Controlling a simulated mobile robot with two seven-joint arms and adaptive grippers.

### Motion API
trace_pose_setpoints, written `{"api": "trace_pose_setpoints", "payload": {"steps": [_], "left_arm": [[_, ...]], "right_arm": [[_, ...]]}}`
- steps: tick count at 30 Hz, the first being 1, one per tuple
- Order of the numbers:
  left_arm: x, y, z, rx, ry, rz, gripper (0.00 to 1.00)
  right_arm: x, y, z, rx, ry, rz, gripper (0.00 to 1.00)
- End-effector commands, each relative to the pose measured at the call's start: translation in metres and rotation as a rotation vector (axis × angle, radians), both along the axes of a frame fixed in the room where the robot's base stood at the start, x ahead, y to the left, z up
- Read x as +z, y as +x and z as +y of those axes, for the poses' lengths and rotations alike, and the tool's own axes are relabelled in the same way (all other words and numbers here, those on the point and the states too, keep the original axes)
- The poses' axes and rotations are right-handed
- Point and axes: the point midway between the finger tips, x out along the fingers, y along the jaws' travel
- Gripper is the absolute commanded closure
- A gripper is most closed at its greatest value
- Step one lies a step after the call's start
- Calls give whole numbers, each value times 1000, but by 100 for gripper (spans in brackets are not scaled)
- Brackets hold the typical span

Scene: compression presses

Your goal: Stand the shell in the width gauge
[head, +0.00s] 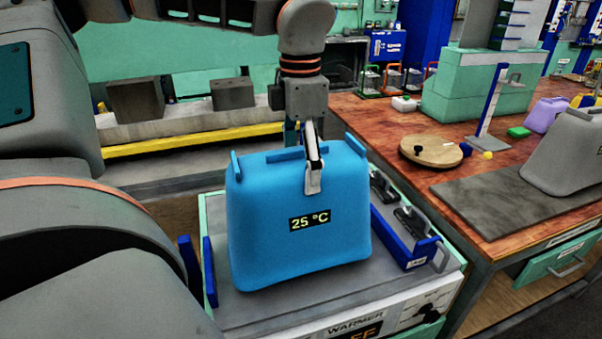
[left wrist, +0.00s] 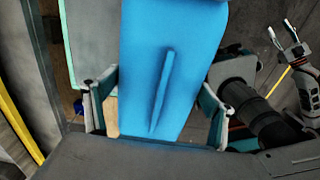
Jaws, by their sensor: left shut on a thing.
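The blue shell (head: 300,245), marked 25 °C, is upright over the top of the warmer (head: 355,325); I cannot tell if its base touches. My left gripper (head: 313,180) comes down from above and is shut on the shell's upper part. In the left wrist view the shell (left wrist: 165,70) lies between the fingers of the left gripper (left wrist: 160,112). My right gripper (left wrist: 281,28) shows at the right of that view, its fingers apart and empty. I cannot pick out the width gauge with certainty.
On the wooden bench (head: 375,125) are a blue-and-white upright post (head: 490,105), a round wooden disc (head: 432,151), and a grey shell (head: 572,150) on a dark mat (head: 490,200). The mat's left part is clear.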

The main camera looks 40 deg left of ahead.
Motion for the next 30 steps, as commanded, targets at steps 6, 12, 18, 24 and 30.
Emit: {"api": "trace_pose_setpoints", "payload": {"steps": [6, 12, 18, 24, 30], "left_arm": [[-21, 0, 0, -1, -1, 0, 61], [-21, 0, 0, 0, 0, -1, 61], [-22, 0, 0, 0, 0, 0, 0], [-21, 0, 0, 0, 0, 0, 0], [-6, 1, 0, 0, 3, -4, 0]], "right_arm": [[-3, -4, 1, 2, 0, 7, 60], [-4, -7, 2, 1, 1, 11, 60], [-5, -8, 2, 2, 1, 14, 60], [-5, -8, 2, 2, 1, 13, 60], [-1, -4, 1, 1, 1, 5, 60]]}}
